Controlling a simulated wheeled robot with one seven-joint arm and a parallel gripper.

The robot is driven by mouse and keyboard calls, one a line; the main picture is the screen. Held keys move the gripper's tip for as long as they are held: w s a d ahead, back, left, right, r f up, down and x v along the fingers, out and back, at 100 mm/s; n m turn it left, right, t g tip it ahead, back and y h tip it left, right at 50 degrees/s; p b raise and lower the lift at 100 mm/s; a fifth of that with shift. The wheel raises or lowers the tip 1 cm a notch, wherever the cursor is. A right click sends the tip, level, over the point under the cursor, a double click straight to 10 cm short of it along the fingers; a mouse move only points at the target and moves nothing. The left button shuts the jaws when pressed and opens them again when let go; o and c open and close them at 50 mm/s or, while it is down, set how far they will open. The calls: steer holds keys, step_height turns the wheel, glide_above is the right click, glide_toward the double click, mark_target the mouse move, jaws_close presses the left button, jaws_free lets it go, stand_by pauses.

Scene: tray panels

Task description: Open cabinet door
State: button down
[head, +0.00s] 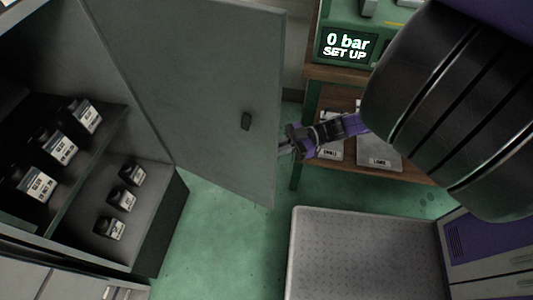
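The grey cabinet (160,235) stands at the left in the head view, with its inside in plain sight. Its grey door (200,90) stands wide open, swung out to the right of the cabinet opening. My gripper (285,149) is at the door's free edge, right of the latch. Its fingertips are small and partly hidden at or behind the edge, so I cannot tell whether they touch the door or are open.
Several labelled dark bottles (58,146) stand on the cabinet shelves. A wooden-shelved rack (345,75) with a green "0 bar SET UP" device (347,46) stands behind my arm. A grey textured platform (365,255) is at the lower right. Green floor (215,235) is clear below the door.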

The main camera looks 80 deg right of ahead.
steer(key=shift+w+r, duration=0.2)
steer(key=shift+w, duration=0.1)
steer(key=c, duration=1.6)
jaws_free()
steer(key=shift+o, duration=0.6)
steer(key=shift+s, duration=0.1)
steer(key=shift+s+f, duration=0.1)
